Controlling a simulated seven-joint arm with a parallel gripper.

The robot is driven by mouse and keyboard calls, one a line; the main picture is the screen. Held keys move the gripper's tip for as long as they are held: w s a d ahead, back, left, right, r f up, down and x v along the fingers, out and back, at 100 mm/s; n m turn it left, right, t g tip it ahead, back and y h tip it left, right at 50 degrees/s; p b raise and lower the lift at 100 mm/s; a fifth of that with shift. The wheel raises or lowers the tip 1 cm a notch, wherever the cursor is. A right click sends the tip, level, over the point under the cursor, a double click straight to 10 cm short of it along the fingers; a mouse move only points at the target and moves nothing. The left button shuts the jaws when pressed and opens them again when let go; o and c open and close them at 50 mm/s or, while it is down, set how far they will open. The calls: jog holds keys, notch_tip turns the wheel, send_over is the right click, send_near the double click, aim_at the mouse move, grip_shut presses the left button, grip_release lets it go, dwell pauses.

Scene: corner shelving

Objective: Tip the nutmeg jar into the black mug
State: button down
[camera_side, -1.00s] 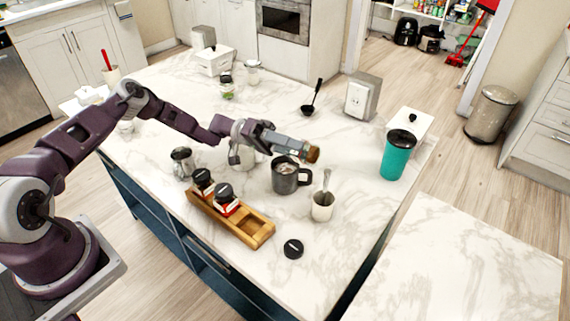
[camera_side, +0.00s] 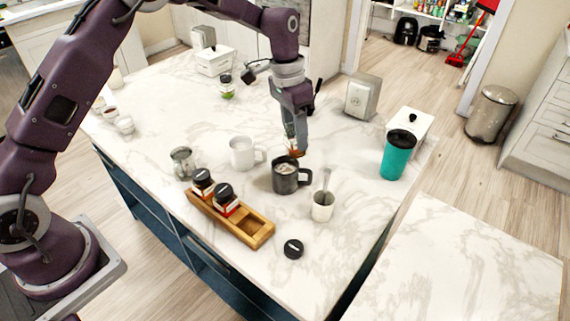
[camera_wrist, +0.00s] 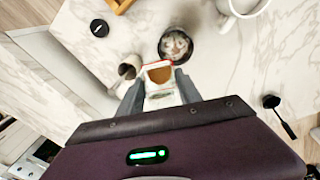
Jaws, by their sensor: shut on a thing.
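My gripper (camera_side: 297,148) points down and is shut on the nutmeg jar (camera_side: 290,142), just above and behind the black mug. The jar, with a white and red label and a brown end, also shows between the fingers in the wrist view (camera_wrist: 160,76). Its brown end is low, towards the mug; I cannot tell whether powder is falling. The black mug (camera_side: 284,181) stands upright on the counter, with pale and brown contents visible in the wrist view (camera_wrist: 175,45). A loose black lid (camera_side: 293,248) lies at the front.
A wooden rack (camera_side: 240,228) holds two black-lidded jars (camera_side: 203,183) at front left. A white mug (camera_side: 241,153) stands left of the black mug, a white cup with a spoon (camera_side: 321,207) right of it. A teal tumbler (camera_side: 397,155) is farther right.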

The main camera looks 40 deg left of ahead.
jog(key=shift+r, duration=0.1)
jog(key=shift+r, duration=1.4)
jog(key=shift+s+f, duration=0.1)
